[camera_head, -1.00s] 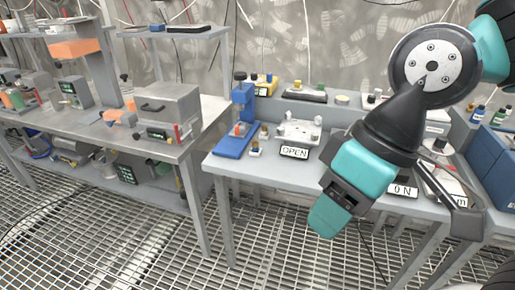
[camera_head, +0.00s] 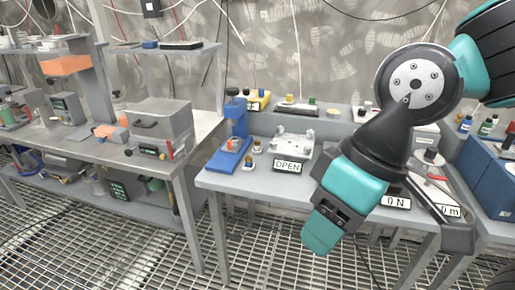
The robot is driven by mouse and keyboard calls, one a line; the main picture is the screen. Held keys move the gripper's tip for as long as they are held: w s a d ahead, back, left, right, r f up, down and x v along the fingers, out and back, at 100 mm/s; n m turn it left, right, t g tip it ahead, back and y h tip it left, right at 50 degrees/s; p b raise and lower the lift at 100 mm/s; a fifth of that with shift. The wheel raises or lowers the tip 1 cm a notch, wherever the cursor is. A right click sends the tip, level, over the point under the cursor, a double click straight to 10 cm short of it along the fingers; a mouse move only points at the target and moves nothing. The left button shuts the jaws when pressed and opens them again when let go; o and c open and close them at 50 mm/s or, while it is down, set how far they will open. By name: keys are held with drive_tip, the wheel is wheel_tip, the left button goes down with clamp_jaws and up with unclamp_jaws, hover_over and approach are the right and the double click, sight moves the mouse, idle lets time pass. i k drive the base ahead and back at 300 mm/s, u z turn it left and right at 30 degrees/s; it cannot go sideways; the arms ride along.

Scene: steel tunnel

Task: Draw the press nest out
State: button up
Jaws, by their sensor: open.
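The likely press is a blue upright stand (camera_head: 233,128) on a blue base (camera_head: 228,160) at the left end of the grey bench (camera_head: 232,181). A small reddish part sits low in it, too small to tell whether this is the nest. My gripper (camera_head: 456,236) is partly seen at the right, over the bench front, well apart from the press. It is open, with nothing visible in it; its jaws are not clear.
A steel table (camera_head: 205,123) with a grey box (camera_head: 162,127) stands left, with a gap before the bench. The grating floor (camera_head: 150,245) in front is clear.

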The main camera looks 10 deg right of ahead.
sight(234, 144)
drive_tip(key=u, duration=0.05)
drive_tip(key=i, duration=0.9)
drive_tip(key=u, duration=0.7)
